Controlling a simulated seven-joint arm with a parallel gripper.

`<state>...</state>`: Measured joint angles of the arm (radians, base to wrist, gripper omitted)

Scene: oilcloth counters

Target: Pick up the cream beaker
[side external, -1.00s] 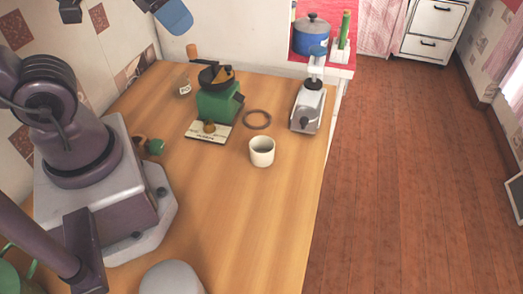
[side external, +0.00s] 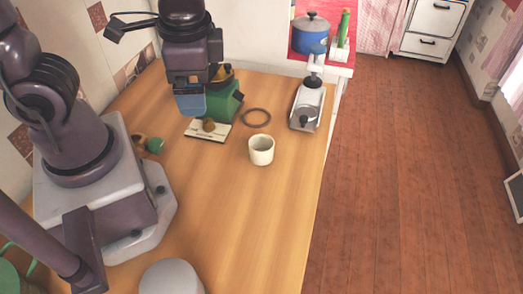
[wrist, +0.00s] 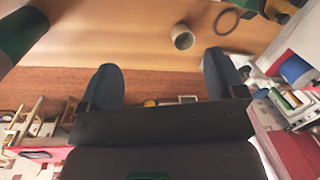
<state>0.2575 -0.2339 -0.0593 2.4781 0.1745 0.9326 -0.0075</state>
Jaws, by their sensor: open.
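The cream beaker (side external: 261,153) stands upright on the wooden counter, in front of a dark ring, with nothing touching it. In the wrist view the beaker (wrist: 184,38) shows at upper middle, beyond the gap between my fingers and nearer the right one. My gripper (side external: 191,104) is at the left of the beaker, apart from it and over the area of the green grinder. In the wrist view my gripper (wrist: 163,68) has its two blue fingers spread wide with nothing between them.
The green grinder (side external: 226,106) stands partly hidden behind my gripper, with a small card stand (side external: 207,132) in front. The dark ring (side external: 257,118) lies behind the beaker; a silver appliance (side external: 307,107) stands to its right. The counter in front of the beaker is clear.

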